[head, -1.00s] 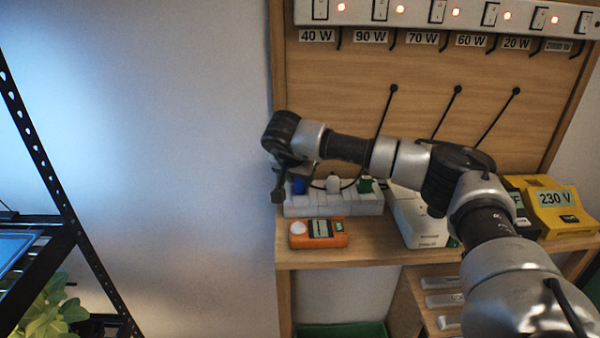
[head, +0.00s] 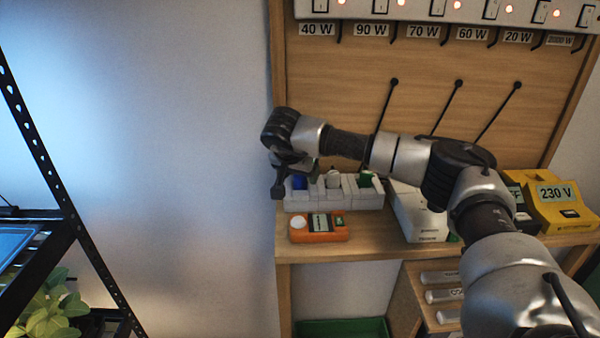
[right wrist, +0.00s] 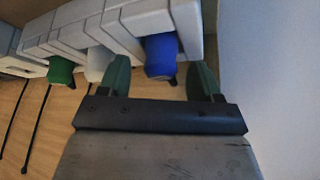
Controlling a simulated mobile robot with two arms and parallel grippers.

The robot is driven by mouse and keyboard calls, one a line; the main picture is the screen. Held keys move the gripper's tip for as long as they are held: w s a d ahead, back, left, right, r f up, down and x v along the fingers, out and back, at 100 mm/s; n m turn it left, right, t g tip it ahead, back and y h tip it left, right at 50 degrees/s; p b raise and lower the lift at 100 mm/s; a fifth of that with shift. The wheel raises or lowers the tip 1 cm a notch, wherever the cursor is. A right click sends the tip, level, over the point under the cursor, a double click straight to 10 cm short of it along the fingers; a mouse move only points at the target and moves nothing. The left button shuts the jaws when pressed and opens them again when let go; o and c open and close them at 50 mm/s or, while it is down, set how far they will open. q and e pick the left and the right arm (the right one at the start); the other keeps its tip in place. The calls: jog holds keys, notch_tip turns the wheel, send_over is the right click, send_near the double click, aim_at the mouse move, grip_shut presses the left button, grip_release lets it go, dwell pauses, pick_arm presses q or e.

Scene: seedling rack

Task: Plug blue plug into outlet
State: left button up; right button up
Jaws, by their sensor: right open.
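The blue plug (head: 300,182) sits upright at the left end of a white socket block (head: 362,200) on the wooden bench. In the right wrist view the blue plug (right wrist: 161,57) lies between the two green fingers of my right gripper (right wrist: 161,78), with gaps on both sides. My right gripper (head: 291,165) is open and over the left end of the block, partly covering the plug in the head view. A white plug (head: 333,180) and a green plug (head: 365,180) stand in the same block. I cannot tell which socket is the named outlet. My left gripper is out of view.
An orange meter (head: 320,228) lies in front of the block. A white box (head: 418,218) and a yellow 230 V device (head: 557,205) stand to the right. A switch strip (head: 465,10) runs above. A black shelf frame (head: 45,160) is at far left.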

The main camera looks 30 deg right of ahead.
jog(key=v, duration=1)
jog(key=shift+r+b, duration=0.25)
jog(key=shift+b, duration=0.15)
jog(key=shift+s+a, duration=0.1)
